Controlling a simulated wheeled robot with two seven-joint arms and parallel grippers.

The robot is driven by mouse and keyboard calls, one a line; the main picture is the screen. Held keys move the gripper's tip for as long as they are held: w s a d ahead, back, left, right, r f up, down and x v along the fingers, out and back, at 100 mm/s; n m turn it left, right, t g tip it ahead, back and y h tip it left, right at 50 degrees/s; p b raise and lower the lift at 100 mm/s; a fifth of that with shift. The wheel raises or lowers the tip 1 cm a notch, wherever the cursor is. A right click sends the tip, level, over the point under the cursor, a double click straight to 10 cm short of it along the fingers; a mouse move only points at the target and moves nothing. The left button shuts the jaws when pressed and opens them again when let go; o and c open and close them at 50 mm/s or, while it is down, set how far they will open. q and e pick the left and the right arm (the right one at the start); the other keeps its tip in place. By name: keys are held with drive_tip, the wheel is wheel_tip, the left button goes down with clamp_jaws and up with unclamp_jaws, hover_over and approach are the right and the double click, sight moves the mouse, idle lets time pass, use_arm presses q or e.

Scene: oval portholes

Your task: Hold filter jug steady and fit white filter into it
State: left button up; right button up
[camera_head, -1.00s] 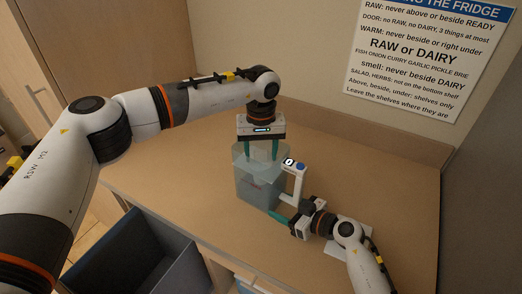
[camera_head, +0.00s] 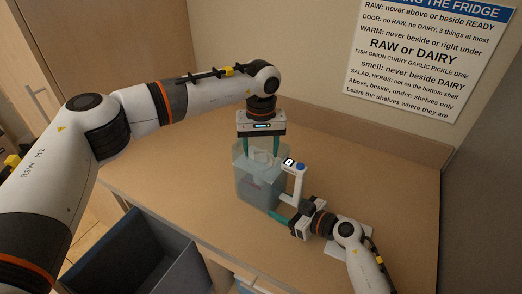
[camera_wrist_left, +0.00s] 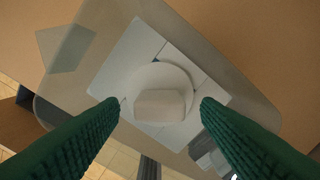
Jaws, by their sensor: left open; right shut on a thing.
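The translucent blue-grey filter jug (camera_head: 258,190) stands upright on the counter, with its white handle (camera_head: 298,186) on the right. The white filter (camera_head: 262,158) is at the jug's top, inside the rim. In the left wrist view the round filter (camera_wrist_left: 160,100) with its raised middle block sits over a pale square insert (camera_wrist_left: 118,72); how deep it is seated I cannot tell. My left gripper (camera_head: 261,154) points down over the jug, open, its green fingers on either side of the filter.
A dark open bin or drawer (camera_head: 150,255) is below the counter's front edge at the left. The counter (camera_head: 370,190) is clear to the right of the jug. A wall with a printed sign (camera_head: 430,50) stands behind.

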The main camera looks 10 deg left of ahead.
use_arm(q)
drive_tip(key=shift+r, duration=2.2)
use_arm(e)
drive_tip(key=o, duration=0.9)
drive_tip(key=shift+c, duration=0.2)
drive_tip(key=shift+d, duration=0.1)
drive_tip(key=v, duration=0.7)
drive_tip(key=shift+s+r, duration=0.1)
drive_tip(key=shift+s, duration=0.05)
use_arm(q)
drive_tip(key=shift+f, duration=0.1)
use_arm(e)
drive_tip(key=shift+s, duration=0.1)
